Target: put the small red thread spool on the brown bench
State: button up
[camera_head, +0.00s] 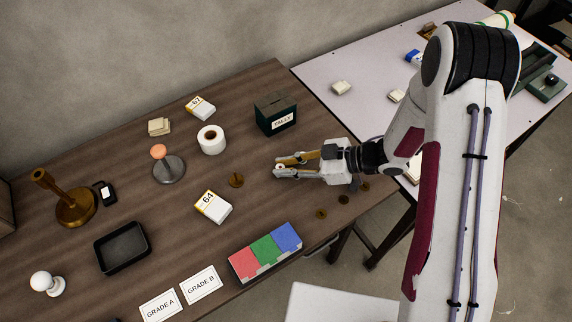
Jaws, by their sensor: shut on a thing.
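My gripper (279,167) is over the right part of the brown bench (185,245), pointing left. Its fingers are shut on a small pale thing (282,167) at their tips. The fingers hide much of it, and I cannot make out a red colour or confirm that it is the thread spool. I cannot tell whether it touches the bench top or is held just above it. No other red thread spool is clear in view.
A dark green tally box (275,113) stands behind my gripper. Several brown discs (321,214) lie nearby. A pale table (345,65) adjoins behind.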

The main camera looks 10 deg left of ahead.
jog(key=shift+f, duration=0.1)
jog(key=o, duration=0.7)
jog(key=shift+c, duration=0.2)
jog(key=shift+v, duration=6.05)
jog(key=shift+w, duration=0.1)
